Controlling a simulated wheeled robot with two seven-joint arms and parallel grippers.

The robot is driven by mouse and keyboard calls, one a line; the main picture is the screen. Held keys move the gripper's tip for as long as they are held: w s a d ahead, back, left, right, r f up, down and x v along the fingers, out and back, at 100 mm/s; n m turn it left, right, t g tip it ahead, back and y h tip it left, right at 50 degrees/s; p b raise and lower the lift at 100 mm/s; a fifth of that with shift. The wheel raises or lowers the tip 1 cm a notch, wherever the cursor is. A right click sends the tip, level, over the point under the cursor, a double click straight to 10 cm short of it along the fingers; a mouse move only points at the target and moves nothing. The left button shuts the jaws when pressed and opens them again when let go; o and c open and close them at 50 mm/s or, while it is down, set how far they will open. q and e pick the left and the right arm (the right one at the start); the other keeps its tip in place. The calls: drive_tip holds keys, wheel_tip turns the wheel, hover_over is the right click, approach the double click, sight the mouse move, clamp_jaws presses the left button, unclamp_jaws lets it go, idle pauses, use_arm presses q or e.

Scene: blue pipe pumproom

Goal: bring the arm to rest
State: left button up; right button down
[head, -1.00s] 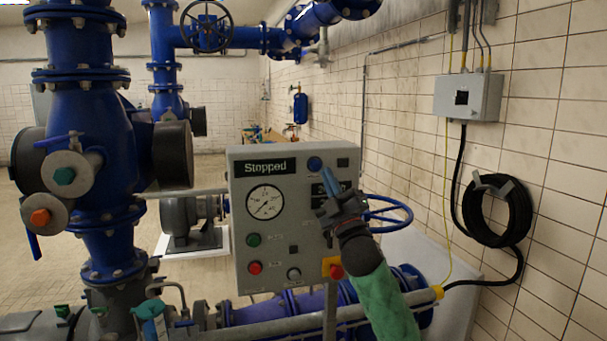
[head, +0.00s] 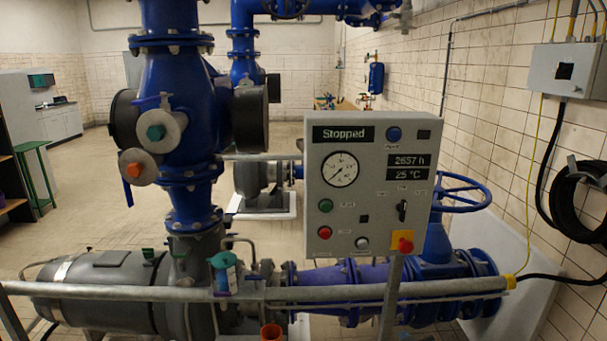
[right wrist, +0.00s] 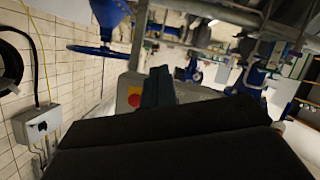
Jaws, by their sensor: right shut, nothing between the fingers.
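The grey control panel (head: 330,255) stands in the middle of the head view. Its display (head: 343,134) reads "Stopped", and smaller displays read 2657 h and 25 °C. It carries a round gauge (head: 340,169), a green button (head: 326,206), a red button (head: 324,232), a black switch (head: 402,210) and a red emergency stop on yellow (head: 402,244). My right gripper (right wrist: 158,78) shows only in the right wrist view, its dark fingers together and empty. There the panel's emergency stop (right wrist: 134,97) appears behind and beside the fingers. Neither arm shows in the head view.
A grey rail (head: 130,292) crosses in front of the pump and blue pipes (head: 180,80). A blue handwheel (head: 462,192) stands right of the panel. A wall box (head: 565,70) and coiled black hose (head: 577,200) are at the right. Open floor lies at the left.

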drive_tip(key=s+a+f+m+g, duration=0.1)
drive_tip(key=s+f+g, duration=0.2)
drive_tip(key=s+f, duration=0.5)
drive_tip(key=s+a+f+m+g+y, duration=0.1)
drive_tip(key=s+f+g, duration=0.3)
drive_tip(key=s, duration=0.8)
drive_tip(key=s+a+f+g, duration=0.1)
drive_tip(key=s+f+g, duration=0.2)
drive_tip(key=s+f, duration=0.5)
wheel_tip(320, 180, down, 21)
drive_tip(key=a+g, duration=0.1)
drive_tip(key=a, duration=0.1)
drive_tip(key=s+f, duration=0.3)
drive_tip(key=f, duration=0.8)
drive_tip(key=s+f+g, duration=0.1)
drive_tip(key=s+f, duration=0.3)
drive_tip(key=f, duration=0.8)
drive_tip(key=shift+s+f, duration=0.15)
